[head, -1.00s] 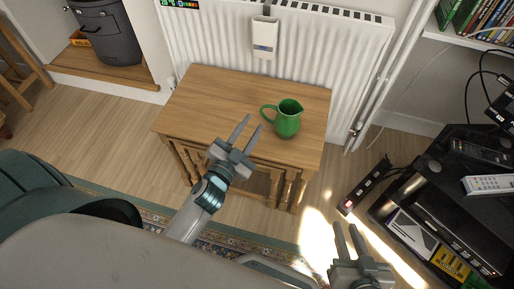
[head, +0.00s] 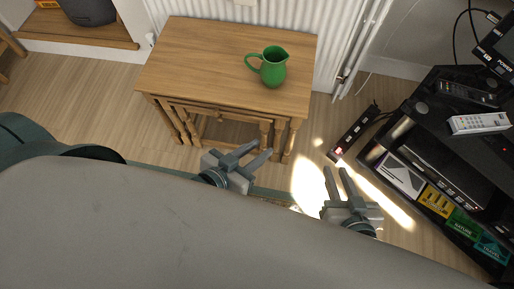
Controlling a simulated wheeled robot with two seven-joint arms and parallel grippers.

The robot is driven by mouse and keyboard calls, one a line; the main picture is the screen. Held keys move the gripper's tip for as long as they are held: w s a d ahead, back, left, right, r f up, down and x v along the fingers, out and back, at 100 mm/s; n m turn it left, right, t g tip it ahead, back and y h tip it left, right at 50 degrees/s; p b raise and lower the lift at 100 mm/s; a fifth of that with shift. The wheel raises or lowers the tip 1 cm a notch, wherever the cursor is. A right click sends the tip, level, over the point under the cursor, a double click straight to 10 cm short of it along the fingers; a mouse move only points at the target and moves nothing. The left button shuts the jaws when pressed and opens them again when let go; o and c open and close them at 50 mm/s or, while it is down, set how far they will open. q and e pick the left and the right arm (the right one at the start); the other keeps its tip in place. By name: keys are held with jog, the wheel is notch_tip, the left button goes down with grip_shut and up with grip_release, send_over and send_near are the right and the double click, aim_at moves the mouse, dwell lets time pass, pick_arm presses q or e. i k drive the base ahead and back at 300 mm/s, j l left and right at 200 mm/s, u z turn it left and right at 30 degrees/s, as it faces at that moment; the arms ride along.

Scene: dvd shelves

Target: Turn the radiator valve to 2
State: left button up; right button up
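The radiator (head: 331,45) is white and ribbed and stands behind the wooden table at the top of the head view. A small white fitting (head: 150,39), which looks like the radiator valve, shows at the table's back left corner. Its markings are too small to read. Another small fitting (head: 340,80) sits at the foot of the pipes on the right. My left gripper (head: 255,152) is open and empty in front of the table's front edge, well away from the white fitting. My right gripper (head: 336,170) is open and empty, right of the table.
The wooden table (head: 200,65) stands in front of the radiator and carries a green jug (head: 272,70). A black media stand (head: 425,150) with remotes and cases is at the right. A power strip (head: 352,135) lies on the floor. Floor (head: 85,110) left of the table is clear.

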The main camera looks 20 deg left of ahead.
aim_at(150, 37)
jog(key=u, duration=1.5)
jog(key=j+z, duration=0.1)
jog(key=z, duration=0.25)
jog(key=i+j+z, duration=0.1)
jog(key=z, duration=0.25)
jog(key=j+z, duration=0.15)
jog(key=z, duration=0.2)
jog(key=j+z, duration=0.3)
jog(key=j, duration=0.55)
jog(key=j+z, duration=0.3)
jog(key=j, duration=1.15)
